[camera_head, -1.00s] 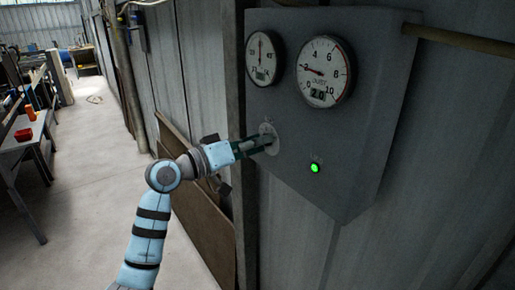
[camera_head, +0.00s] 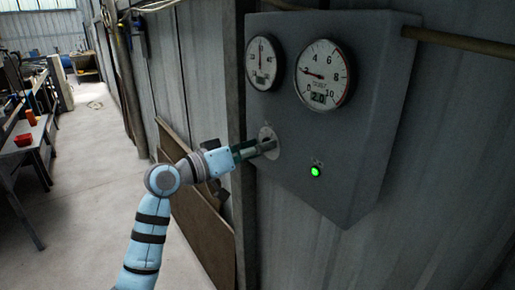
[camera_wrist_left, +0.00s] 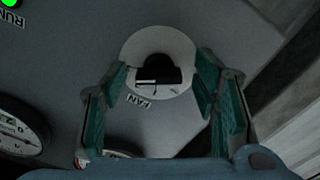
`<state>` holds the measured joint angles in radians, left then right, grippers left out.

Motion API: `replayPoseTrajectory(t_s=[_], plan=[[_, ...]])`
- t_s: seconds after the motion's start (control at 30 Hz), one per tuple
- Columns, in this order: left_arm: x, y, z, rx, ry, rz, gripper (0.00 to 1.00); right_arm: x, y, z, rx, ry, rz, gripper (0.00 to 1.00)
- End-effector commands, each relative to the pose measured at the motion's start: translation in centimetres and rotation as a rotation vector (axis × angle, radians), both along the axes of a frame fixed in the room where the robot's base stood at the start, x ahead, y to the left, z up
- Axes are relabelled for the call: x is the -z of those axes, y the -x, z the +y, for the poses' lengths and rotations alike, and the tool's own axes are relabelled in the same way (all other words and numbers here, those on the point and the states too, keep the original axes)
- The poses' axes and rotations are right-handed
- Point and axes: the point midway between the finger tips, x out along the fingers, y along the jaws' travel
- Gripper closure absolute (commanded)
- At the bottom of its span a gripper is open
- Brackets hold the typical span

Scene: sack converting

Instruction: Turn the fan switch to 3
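The fan switch is a black knob (camera_wrist_left: 158,72) on a round pale dial plate (camera_wrist_left: 182,50), with a FAN label (camera_wrist_left: 138,101) beside it in the left wrist view. In the head view, the dial plate (camera_head: 267,132) is on the grey panel's left part, and the fingers largely hide the knob. My left gripper (camera_wrist_left: 162,67) is open, with one green-padded finger on each side of the knob. Gaps show between the fingers and the knob. The gripper (camera_head: 267,147) also shows in the head view, reaching the dial from the left. I cannot read the knob's setting. My right gripper is out of view.
The grey control box (camera_head: 345,150) carries a small gauge (camera_head: 262,63), a larger gauge (camera_head: 323,75) and a lit green button (camera_head: 316,171). Brown boards (camera_head: 200,215) lean on the wall below. A workbench (camera_head: 22,150) stands far left; the floor between is mostly clear.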

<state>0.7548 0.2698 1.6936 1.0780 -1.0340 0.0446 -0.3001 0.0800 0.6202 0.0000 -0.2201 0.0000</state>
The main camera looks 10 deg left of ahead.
Motion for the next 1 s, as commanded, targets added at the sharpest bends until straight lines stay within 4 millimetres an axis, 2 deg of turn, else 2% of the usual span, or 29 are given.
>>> replayPoseTrajectory(t_s=[0.3,0.37,0.6,0.7,0.8,1.0], plan=[[-0.1,0.6,0.6,-0.002,-0.001,-0.004,0.45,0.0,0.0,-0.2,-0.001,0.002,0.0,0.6],[-0.1,1.3,1.3,-0.004,-0.002,-0.003,0.45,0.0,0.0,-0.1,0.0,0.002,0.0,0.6],[0.1,6.5,5.6,-0.004,-0.008,0.0,0.45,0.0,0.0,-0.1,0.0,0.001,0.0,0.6],[0.1,8.1,6.9,-0.003,-0.007,0.001,0.45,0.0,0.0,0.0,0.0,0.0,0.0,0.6],[0.0,9.0,7.5,-0.001,-0.002,-0.001,0.45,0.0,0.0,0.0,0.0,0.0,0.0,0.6],[-0.1,9.3,7.7,0.001,0.003,-0.001,0.45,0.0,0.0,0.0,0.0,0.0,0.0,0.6]])
